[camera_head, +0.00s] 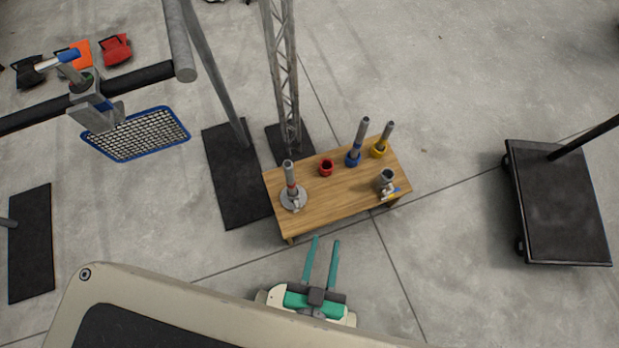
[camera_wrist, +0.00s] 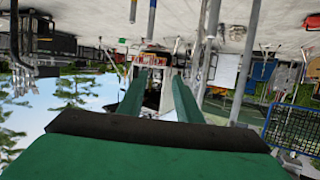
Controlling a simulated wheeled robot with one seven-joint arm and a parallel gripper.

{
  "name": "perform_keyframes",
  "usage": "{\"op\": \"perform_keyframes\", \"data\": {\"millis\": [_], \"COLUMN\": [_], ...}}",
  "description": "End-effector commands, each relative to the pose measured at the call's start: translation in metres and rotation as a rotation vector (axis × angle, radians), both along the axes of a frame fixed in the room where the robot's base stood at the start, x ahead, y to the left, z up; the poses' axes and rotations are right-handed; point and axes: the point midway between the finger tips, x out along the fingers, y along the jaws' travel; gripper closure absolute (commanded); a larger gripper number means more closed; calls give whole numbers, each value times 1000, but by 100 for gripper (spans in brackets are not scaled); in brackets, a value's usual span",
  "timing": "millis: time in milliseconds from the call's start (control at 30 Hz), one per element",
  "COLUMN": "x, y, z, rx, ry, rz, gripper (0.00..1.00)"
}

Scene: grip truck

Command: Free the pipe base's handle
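The grey round pipe base (camera_head: 294,202) stands at the left end of a wooden table, with an upright grey pipe (camera_head: 290,174) bearing a red band. A small part sticks out at the base's side, but I cannot clearly tell its handle. My gripper (camera_head: 326,240) is in front of the table, apart from the base, with its two green fingers spread and nothing between them. The wrist view also shows the gripper (camera_wrist: 155,74) open and empty; I cannot make out the pipe base there.
The wooden table (camera_head: 333,203) also holds a red collar (camera_head: 326,168), pipes in blue (camera_head: 354,157) and yellow (camera_head: 379,149) collars, and a grey clamp-like part (camera_head: 387,181). A truss (camera_head: 282,75) stands behind it. A black cart (camera_head: 562,210) is at right, with clear floor between.

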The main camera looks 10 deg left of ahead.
Motion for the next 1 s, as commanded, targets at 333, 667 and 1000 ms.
{"op": "perform_keyframes", "data": {"millis": [333,667,1000], "x": [61,134,184], "y": [-25,-15,56], "z": [-162,-276,-325], "rx": [141,315,491], "ry": [330,683,1041], "rz": [4,-83,-171], "gripper": [68,68,68]}}
